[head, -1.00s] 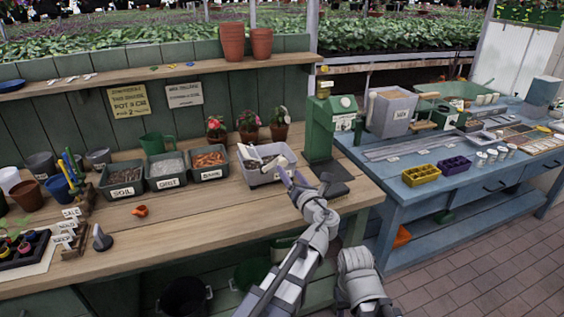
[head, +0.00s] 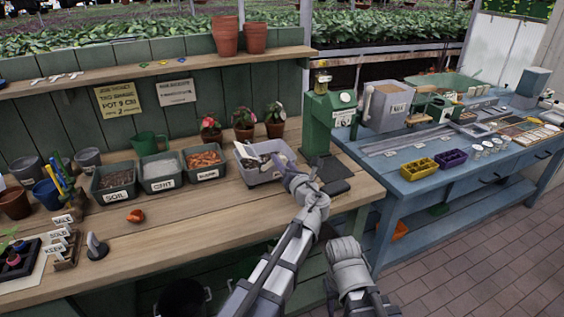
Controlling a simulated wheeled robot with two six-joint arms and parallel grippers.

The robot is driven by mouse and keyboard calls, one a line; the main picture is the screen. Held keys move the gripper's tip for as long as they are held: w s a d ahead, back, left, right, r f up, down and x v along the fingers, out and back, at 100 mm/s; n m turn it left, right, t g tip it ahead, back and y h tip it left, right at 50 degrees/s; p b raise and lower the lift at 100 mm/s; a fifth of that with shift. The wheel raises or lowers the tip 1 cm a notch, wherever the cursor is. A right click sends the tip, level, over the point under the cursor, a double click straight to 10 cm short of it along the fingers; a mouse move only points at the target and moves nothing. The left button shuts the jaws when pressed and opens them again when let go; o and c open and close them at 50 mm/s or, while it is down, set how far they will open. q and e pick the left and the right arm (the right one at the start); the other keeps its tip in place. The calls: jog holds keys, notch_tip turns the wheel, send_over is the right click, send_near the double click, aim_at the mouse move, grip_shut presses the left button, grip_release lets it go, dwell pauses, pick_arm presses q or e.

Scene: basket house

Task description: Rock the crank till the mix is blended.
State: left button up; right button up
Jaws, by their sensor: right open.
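A grey mixing box (head: 388,105) with a white label stands on the blue bench. A wooden-handled part, seemingly its crank (head: 416,118), is at its right side; the inside is hard to make out. A pale grey tub (head: 262,175) with dark and white material sits on the wooden bench. My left gripper (head: 300,170) is at the tub's front right corner, fingers spread; whether it touches the rim cannot be told. My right gripper (head: 347,252) is lower, in front of the bench edge, apart from everything; its fingertips are hard to see.
A green scale (head: 326,120) with a dark plate (head: 333,186) stands right of the tub. Soil (head: 116,181), grit (head: 164,170) and bark (head: 205,161) trays stand left of it. Yellow (head: 419,170) and purple (head: 453,160) trays are on the blue bench. The wooden bench's front is mostly clear.

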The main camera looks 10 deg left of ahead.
pick_arm(q)
grip_shut()
dwell(1.0)
